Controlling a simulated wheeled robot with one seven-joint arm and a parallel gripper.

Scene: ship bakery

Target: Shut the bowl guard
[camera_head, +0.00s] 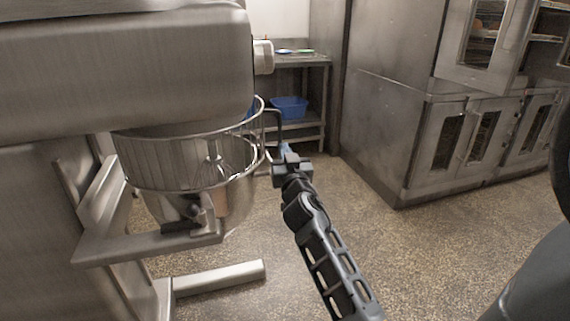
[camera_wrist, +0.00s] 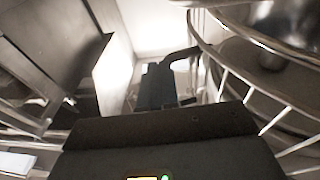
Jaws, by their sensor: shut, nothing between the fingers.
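The bowl guard (camera_head: 190,165) is a round wire cage at the top of the mixer's steel bowl (camera_head: 237,205). A bent handle sticks out at its right side in the head view. The guard's bars and rings fill the right of the wrist view (camera_wrist: 238,73). My gripper (camera_head: 276,158) is shut and empty, at the guard's right side by the handle. In the wrist view my gripper's fingers (camera_wrist: 157,88) are beside the guard's bent handle (camera_wrist: 183,54). I cannot tell whether they touch it.
The big mixer head (camera_head: 130,75) overhangs the bowl. A steel oven cabinet (camera_head: 400,140) stands at the right, with an upper door open. A shelf table (camera_head: 310,60) with a blue bin (camera_head: 290,107) stands at the back. The speckled floor between is clear.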

